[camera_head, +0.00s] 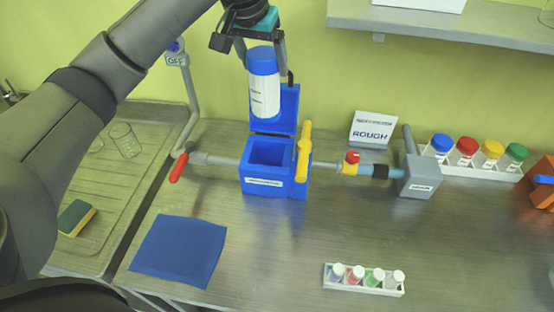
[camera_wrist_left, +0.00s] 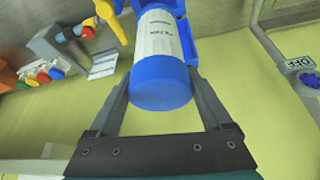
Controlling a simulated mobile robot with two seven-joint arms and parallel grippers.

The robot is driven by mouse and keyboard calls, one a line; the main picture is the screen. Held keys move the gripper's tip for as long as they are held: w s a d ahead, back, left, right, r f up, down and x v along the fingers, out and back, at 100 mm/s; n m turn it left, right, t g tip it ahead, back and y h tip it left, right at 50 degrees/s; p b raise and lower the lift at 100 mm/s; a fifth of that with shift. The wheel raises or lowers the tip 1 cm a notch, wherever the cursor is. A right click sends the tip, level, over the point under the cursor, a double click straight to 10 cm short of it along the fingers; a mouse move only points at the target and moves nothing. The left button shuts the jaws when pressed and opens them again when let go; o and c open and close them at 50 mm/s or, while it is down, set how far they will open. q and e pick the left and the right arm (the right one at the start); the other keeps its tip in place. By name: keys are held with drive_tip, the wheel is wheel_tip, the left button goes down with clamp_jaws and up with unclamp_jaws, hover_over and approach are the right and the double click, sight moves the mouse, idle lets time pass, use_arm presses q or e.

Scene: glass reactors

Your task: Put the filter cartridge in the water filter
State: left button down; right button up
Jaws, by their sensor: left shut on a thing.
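The filter cartridge (camera_head: 264,92) is a white cylinder with a blue cap and printed label. My left gripper (camera_head: 261,58) is shut on its capped end and holds it upright above the water filter. The cartridge also shows between the fingers in the left wrist view (camera_wrist_left: 158,50). The water filter (camera_head: 273,187) is a blue box on the counter with an open square cavity. Its blue lid (camera_head: 276,123) stands raised at the back, and the cartridge's lower end overlaps it in the head view. A yellow handle (camera_head: 304,150) stands upright on the box's right side. My right gripper is not in view.
Pipes join the box to a red lever (camera_head: 178,168) on the left and a grey block (camera_head: 420,176) on the right. A "ROUGH" sign (camera_head: 372,131) and a rack of coloured-cap jars (camera_head: 463,171) stand behind. A blue cloth (camera_head: 178,250) and small vial rack (camera_head: 363,286) lie in front.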

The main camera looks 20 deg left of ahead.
sight(266, 120)
use_arm(q)
drive_tip(key=shift+w+f, duration=0.2)
drive_tip(key=shift+w, duration=0.05)
wheel_tip(266, 120, down, 15)
drive_tip(key=shift+s+r+b, duration=0.15)
drive_tip(key=shift+r+b, duration=0.05)
drive_tip(key=shift+b, duration=0.2)
wheel_tip(266, 120, down, 5)
drive_tip(key=shift+r, duration=0.1)
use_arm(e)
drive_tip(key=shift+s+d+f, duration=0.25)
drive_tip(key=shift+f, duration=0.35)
use_arm(q)
drive_tip(key=shift+f, duration=0.65)
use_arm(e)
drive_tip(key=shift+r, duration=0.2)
use_arm(q)
unclamp_jaws()
drive_tip(key=shift+r, duration=0.1)
